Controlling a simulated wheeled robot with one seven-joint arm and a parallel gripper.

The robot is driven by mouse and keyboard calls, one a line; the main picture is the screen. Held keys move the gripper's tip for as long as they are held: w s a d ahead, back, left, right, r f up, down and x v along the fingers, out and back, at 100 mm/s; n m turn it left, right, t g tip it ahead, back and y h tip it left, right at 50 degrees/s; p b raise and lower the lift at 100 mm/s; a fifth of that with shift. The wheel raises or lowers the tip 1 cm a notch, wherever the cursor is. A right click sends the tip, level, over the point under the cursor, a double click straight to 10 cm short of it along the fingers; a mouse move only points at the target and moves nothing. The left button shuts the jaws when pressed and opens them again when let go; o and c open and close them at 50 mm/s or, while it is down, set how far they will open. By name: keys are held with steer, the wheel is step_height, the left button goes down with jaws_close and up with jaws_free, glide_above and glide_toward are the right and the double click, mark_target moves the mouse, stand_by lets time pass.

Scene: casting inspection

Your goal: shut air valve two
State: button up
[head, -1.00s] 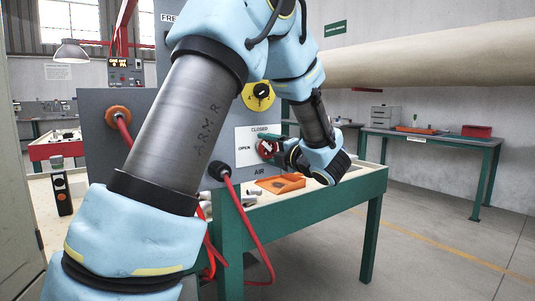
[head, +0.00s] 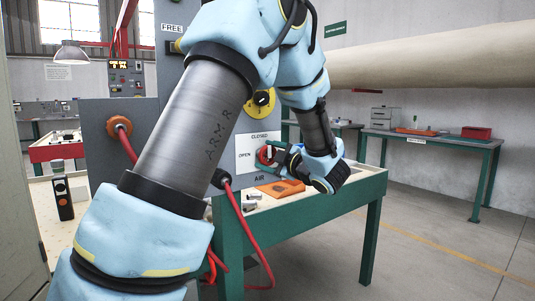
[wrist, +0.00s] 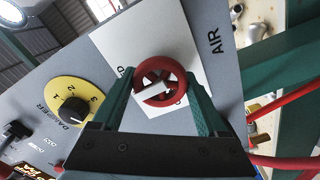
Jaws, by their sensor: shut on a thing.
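The red air valve handwheel (head: 263,157) with a white pointer bar sits on a white plate (head: 244,141) marked CLOSED at the top and OPEN at the left, above the word AIR. In the wrist view the handwheel (wrist: 163,60) lies between the two green fingers of my gripper (wrist: 159,82), which is shut on its rim. The white bar runs across the wheel; the exact setting on the plate is hard to read. In the head view my gripper (head: 270,152) reaches the wheel from the right and partly covers it.
A yellow dial (wrist: 74,104) with a black knob is beside the valve plate. A red hose (head: 245,215) hangs in front of the panel. An orange tray (head: 281,188) lies on the green-framed table (head: 300,213) below. Open floor (head: 425,255) lies to the right.

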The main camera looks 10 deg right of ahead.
steer(key=shift+m, duration=0.4)
steer(key=o, duration=1.3)
steer(key=shift+s+d, duration=0.1)
steer(key=b+v, duration=0.2)
steer(key=v, duration=0.8)
steer(key=shift+s+d, duration=0.15)
steer(key=shift+s, duration=0.1)
